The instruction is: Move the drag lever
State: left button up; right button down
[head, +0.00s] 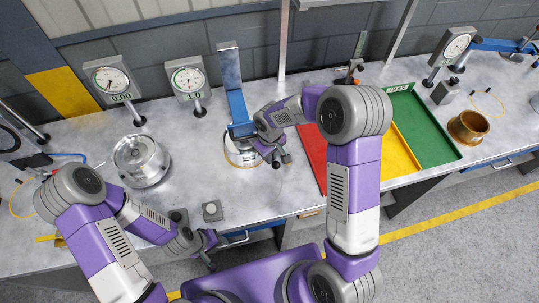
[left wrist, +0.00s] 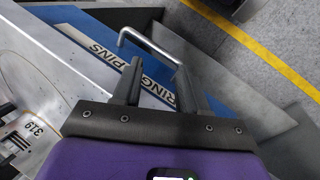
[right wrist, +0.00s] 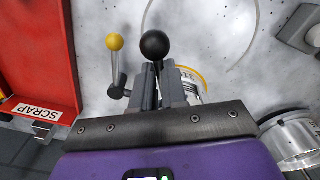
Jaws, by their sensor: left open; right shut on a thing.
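In the right wrist view, my right gripper (right wrist: 166,85) is shut on a lever with a black ball knob (right wrist: 155,45); the knob sticks out past the fingertips. A second, shorter lever with a yellow ball knob (right wrist: 115,42) stands just left of the fingers, apart from them. No label shows which one is the drag lever. In the head view, my right gripper (head: 276,156) is at the blue-columned bench device (head: 238,108), and the arm hides part of it. My left gripper (head: 208,250) is open and empty at the bench's front edge; its fingers (left wrist: 157,85) show in the left wrist view.
A bent metal drawer handle (left wrist: 150,45) lies just beyond my left fingers. A red tray (head: 312,150), a yellow tray (head: 398,150) and a green tray (head: 425,125) lie right of the device. A round metal housing (head: 140,160) stands left, below two dial gauges.

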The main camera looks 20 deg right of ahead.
jog(key=c, duration=1.3)
grip_release()
jog(key=shift+s+d+f, duration=0.2)
jog(key=shift+s+d, duration=0.1)
jog(key=shift+s, duration=0.1)
jog(key=shift+o, duration=0.7)
jog(key=shift+s+r, duration=0.15)
jog(key=shift+w+a+r, duration=0.1)
jog(key=shift+w+r, duration=0.1)
jog(key=shift+r, duration=0.2)
jog(key=r, duration=0.6)
jog(key=shift+s+r, duration=0.25)
jog(key=shift+r, duration=0.15)
